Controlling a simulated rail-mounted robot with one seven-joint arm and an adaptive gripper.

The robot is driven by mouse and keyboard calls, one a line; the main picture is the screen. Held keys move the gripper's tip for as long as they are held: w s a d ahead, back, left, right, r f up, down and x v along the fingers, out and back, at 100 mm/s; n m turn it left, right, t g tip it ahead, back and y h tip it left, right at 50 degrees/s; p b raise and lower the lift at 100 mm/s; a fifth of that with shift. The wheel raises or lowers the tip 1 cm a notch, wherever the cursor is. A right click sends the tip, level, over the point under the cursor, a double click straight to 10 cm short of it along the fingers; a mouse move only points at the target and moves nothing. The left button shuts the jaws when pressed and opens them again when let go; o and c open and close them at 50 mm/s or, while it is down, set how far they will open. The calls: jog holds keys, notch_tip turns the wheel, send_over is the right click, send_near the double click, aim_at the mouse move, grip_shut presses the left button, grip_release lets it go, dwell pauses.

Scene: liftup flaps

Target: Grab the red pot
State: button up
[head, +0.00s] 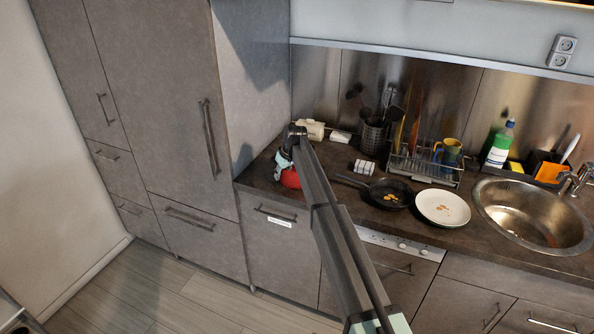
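The red pot (291,179) stands on the dark countertop near its left end, close to the tall cabinet. Only part of its red side shows. My arm reaches over the counter from the lower right, and its end bends down at the pot. My gripper (283,163) is at the pot's upper left side. It looks very near or touching, but I cannot tell which. The fingers are small and partly hidden, so their opening and any hold on the pot cannot be made out.
Behind the pot is a cream-coloured appliance (311,130). To the right are a white rack-like item (364,167), a black pan (390,194), a white plate (443,208), a dish rack (427,170) and the sink (532,214). The tall cabinet (170,100) bounds the counter's left.

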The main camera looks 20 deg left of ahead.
jog(key=shift+f, duration=0.15)
jog(key=c, duration=0.6)
grip_shut()
jog(key=shift+w+r, duration=0.1)
jog(key=shift+r, duration=0.1)
